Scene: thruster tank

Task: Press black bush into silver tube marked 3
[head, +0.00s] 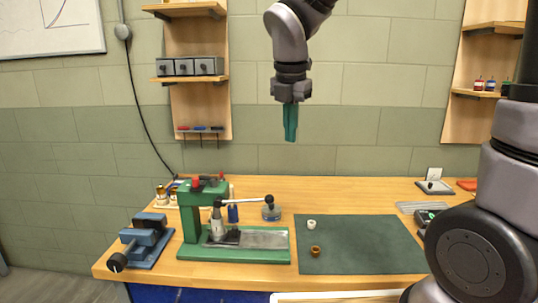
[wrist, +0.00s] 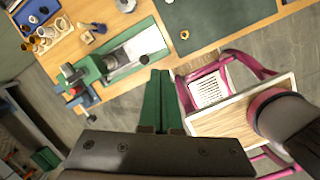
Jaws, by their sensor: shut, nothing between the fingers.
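My gripper (head: 290,125) hangs in the air above the back of the bench, its green fingers together and empty. In the wrist view the fingers (wrist: 158,100) point toward the bench. The green press (head: 190,225) stands on the bench at left, with a red-topped head and a black-knobbed lever. A silver cylindrical part (head: 217,222) is upright at the press; I cannot tell whether it is a tube or the ram. Several small cylindrical pieces (wrist: 42,38) stand behind the press. I cannot make out a black bush or a tube marked 3.
A dark green mat (head: 360,250) carries a white ring (head: 311,224) and a bronze ring (head: 315,251). A blue vise (head: 147,240) is at the bench's left end. A blue-grey tin (head: 271,210) is behind the press. A pink-framed stool (wrist: 240,60) stands before the bench.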

